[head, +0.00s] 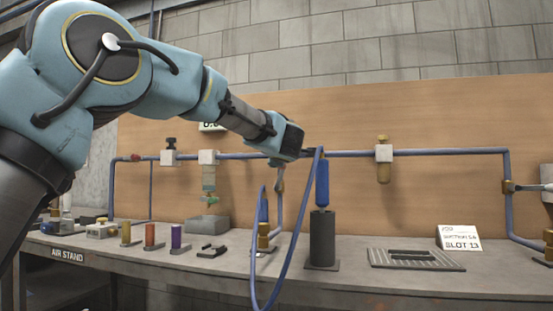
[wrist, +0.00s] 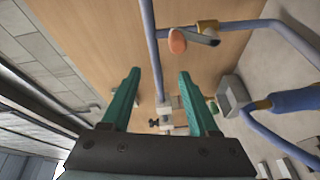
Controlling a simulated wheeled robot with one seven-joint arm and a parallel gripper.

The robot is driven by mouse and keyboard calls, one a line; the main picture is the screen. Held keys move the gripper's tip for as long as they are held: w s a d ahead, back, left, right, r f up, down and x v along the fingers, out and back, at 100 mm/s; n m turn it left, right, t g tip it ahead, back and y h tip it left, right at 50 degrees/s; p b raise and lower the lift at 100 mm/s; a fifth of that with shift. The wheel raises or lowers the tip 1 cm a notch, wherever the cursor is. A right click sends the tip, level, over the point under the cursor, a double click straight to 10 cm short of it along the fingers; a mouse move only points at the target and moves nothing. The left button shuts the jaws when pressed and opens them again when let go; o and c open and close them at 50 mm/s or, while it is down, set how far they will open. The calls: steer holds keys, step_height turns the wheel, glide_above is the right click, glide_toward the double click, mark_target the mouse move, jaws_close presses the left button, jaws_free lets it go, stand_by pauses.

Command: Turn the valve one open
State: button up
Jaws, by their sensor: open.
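My gripper (wrist: 159,73) is open and empty, with two green fingers apart in the wrist view. Ahead of them, a brass valve (wrist: 207,27) sits on a branch of the blue pipe. Its grey lever (wrist: 201,39) lies roughly along that branch and has an orange-red rounded part (wrist: 177,41). The fingers look apart from the lever. No readable label tells which valve is number one.
A blue tool (head: 322,183) stands in a dark holder (head: 322,238), its hose looping below my gripper. A regulator (head: 169,153) and filter (head: 208,178) are on the pipe to the left. The bench (head: 210,262) holds several small parts; a grate (head: 415,258) lies at right.

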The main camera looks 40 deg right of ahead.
steer(key=s+a+b, duration=0.2)
steer(key=s+a, duration=0.1)
steer(key=a, duration=0.2)
steer(key=shift+s+a+f, duration=0.25)
steer(key=shift+a+f, duration=0.05)
